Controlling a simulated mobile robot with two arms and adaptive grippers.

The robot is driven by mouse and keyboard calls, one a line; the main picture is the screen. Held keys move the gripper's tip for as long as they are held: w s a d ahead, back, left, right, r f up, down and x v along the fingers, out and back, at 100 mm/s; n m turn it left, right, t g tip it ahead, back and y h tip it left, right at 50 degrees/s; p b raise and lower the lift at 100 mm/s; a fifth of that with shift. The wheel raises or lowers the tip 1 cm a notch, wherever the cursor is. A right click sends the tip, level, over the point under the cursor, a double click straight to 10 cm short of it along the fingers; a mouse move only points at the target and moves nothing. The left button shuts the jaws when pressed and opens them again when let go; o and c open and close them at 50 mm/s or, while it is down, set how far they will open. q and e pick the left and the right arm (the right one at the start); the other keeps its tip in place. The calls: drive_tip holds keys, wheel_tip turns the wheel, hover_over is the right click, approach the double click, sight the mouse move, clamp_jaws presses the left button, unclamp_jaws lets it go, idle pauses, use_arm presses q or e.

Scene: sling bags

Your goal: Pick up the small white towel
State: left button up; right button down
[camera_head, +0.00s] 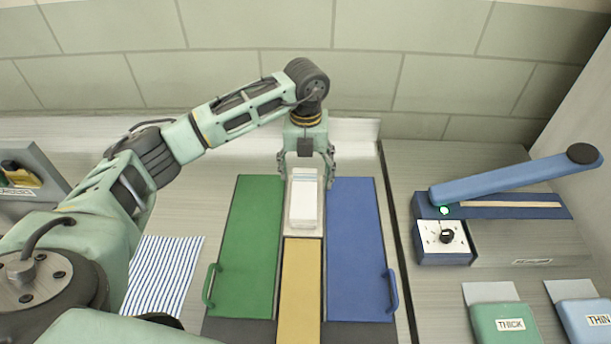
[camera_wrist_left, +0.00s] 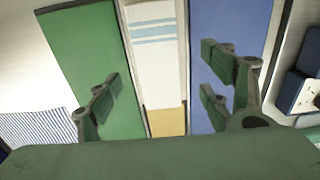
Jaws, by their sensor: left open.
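The small white towel (camera_head: 304,199) lies folded in a narrow clear-edged holder between a green panel (camera_head: 247,240) and a blue panel (camera_head: 354,240). In the left wrist view the white towel (camera_wrist_left: 155,65) shows pale blue stripes near its far end. My left gripper (camera_head: 307,178) is above the far part of the towel, with its fingers spread to either side. In the left wrist view my left gripper (camera_wrist_left: 165,95) is open and empty, one finger over the green panel and the others over the blue. My right gripper is not in view.
A yellow strip (camera_head: 301,285) lies in front of the towel. A blue-striped cloth (camera_head: 163,272) lies at left. A sealer-like device with a raised blue arm (camera_head: 510,180) stands at right, with THICK (camera_head: 505,324) and THIN (camera_head: 592,318) pouches in front.

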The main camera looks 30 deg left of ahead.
sight(305, 191)
use_arm(q)
drive_tip(key=shift+s+f+p, duration=0.15)
drive_tip(key=shift+f+p, duration=0.35)
drive_tip(key=shift+f, duration=0.45)
drive_tip(key=shift+s+f+p, duration=0.15)
drive_tip(key=shift+f+p, duration=0.2)
drive_tip(key=shift+s+f+p, duration=0.2)
drive_tip(key=shift+f+p, duration=0.7)
drive_tip(key=shift+f, duration=0.3)
wheel_tip(305, 191, down, 2)
drive_tip(key=shift+w+f, duration=0.1)
drive_tip(key=shift+w, duration=0.05)
drive_tip(key=shift+f, duration=0.1)
drive_tip(key=shift+c, duration=0.9)
drive_tip(key=c, duration=0.9)
drive_tip(key=shift+c, duration=1.1)
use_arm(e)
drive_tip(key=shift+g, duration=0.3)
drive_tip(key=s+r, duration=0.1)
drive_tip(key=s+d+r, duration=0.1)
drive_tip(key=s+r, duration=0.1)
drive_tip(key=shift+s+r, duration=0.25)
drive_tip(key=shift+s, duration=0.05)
